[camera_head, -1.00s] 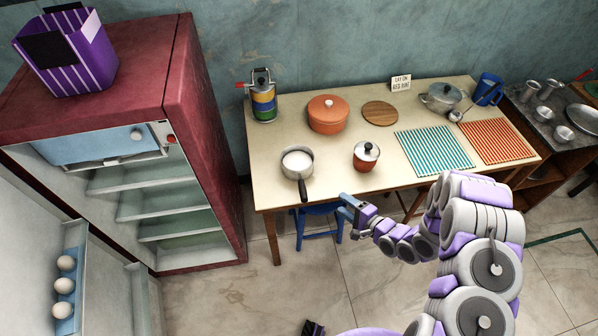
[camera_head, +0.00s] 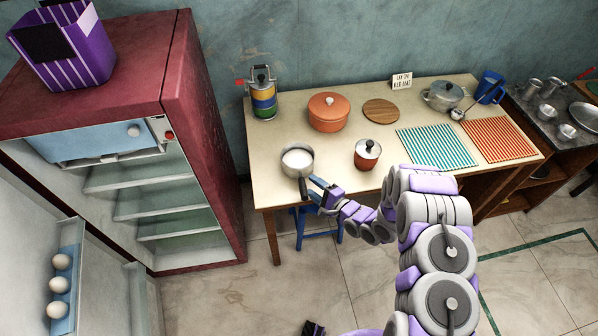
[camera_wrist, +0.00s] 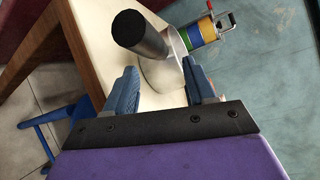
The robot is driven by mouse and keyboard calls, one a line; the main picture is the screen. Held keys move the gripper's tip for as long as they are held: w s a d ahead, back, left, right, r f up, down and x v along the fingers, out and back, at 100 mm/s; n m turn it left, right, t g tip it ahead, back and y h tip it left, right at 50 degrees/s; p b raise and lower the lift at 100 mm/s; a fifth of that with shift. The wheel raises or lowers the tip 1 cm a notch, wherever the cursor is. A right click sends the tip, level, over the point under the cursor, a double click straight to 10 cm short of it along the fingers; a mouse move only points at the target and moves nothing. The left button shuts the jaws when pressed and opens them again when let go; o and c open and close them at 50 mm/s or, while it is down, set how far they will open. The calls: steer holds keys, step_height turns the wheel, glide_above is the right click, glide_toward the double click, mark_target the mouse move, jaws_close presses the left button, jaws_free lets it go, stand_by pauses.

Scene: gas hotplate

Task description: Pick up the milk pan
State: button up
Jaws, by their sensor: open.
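The milk pan (camera_head: 297,160) is a small grey metal pan with white contents and a dark handle. It stands upright at the table's front left, its handle pointing out past the front edge. My gripper (camera_head: 313,188) is just right of the handle in the head view. In the wrist view the handle (camera_wrist: 140,34) points toward the camera, and the pan's metal side (camera_wrist: 160,74) shows between the blue fingers. My gripper (camera_wrist: 162,80) is open and empty. I cannot tell whether a finger touches the handle.
A striped canister (camera_head: 263,95) is back left. A blue stool (camera_head: 318,236) is under the front edge. The red fridge (camera_head: 205,130) is left.

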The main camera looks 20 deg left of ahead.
mark_target(300, 174)
steer(key=b+x, duration=0.1)
steer(key=x, duration=0.4)
steer(key=shift+w+d+f+b, duration=0.15)
steer(key=shift+w+f+b, duration=0.05)
steer(key=shift+w+b, duration=0.2)
steer(key=shift+w+a, duration=0.15)
steer(key=shift+a, duration=0.2)
